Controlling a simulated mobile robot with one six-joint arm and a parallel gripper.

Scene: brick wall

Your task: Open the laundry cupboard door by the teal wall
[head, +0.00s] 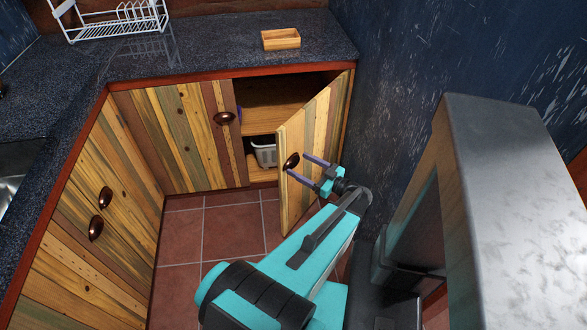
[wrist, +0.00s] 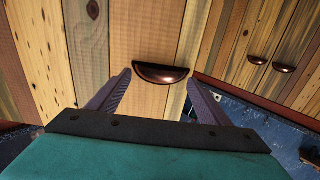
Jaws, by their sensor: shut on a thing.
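The cupboard door (head: 315,140) beside the dark blue-teal wall (head: 425,60) is made of striped wood planks and stands partly open, swung out from its hinge side at the wall. Its dark bronze cup handle (head: 291,161) faces me. My gripper (head: 298,164) is at this handle, one finger on each side. In the wrist view the handle (wrist: 160,73) lies between the two fingertips, and the gripper is shut on it across its width. The rest of the inside is hidden.
A shut cupboard door (head: 180,135) adjoins the opening on the left. More shut wooden fronts with handles run along the left side. On the dark counter (head: 210,50) stand a white dish rack (head: 115,18) and a small wooden tray (head: 281,40). The tiled floor (head: 205,235) left of my arm is clear.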

